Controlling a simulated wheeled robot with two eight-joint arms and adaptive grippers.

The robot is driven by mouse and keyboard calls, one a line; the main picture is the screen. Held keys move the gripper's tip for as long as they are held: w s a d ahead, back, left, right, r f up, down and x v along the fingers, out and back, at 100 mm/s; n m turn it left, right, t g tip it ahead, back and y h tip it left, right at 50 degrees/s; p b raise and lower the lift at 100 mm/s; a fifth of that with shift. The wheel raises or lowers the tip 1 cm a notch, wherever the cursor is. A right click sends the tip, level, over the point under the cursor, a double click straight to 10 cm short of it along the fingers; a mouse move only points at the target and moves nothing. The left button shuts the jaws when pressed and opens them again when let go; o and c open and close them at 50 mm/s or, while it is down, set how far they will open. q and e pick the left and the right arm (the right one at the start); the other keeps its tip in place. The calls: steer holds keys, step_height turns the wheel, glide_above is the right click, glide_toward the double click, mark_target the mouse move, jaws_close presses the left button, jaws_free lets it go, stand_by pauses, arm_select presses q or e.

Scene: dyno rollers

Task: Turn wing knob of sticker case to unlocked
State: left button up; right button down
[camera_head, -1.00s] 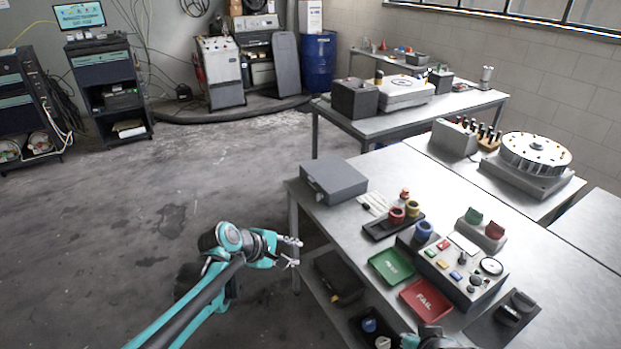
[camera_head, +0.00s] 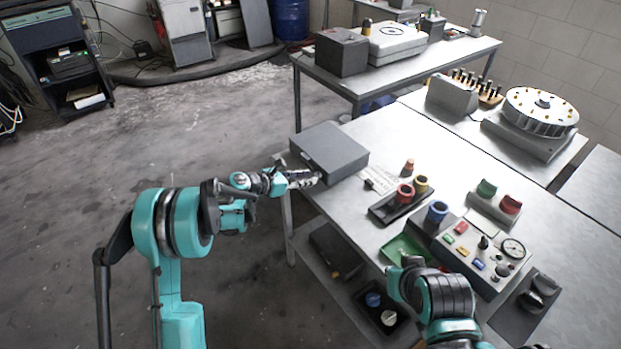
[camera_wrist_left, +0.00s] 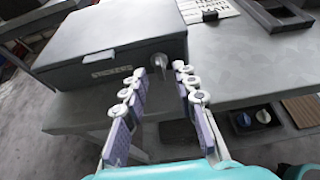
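The sticker case, a grey lidded box (camera_head: 328,150), sits at the left corner of the near table. It fills the upper left of the left wrist view (camera_wrist_left: 115,40), with a small label on its side. The wing knob (camera_wrist_left: 160,62) sticks out from that side, near the right end. My left gripper (camera_head: 303,179) is at the case's near side. In the wrist view its two fingers (camera_wrist_left: 165,75) are spread open, with the knob just ahead between the tips. I cannot tell whether they touch it. My right arm shows at the lower right, but its gripper does not show clearly.
A card (camera_head: 381,180) lies right of the case. A dark tray with coloured rings (camera_head: 390,209) and a control panel (camera_head: 474,250) stand further right. A green tray (camera_head: 396,249) is partly covered by my right arm. Dark bins sit on the lower shelf.

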mark_target(316, 176)
arm_select(q)
steer(key=shift+b+x, duration=0.3)
steer(key=shift+x, duration=1)
steer(key=shift+w, duration=0.1)
steer(key=shift+r, duration=0.1)
jaws_close()
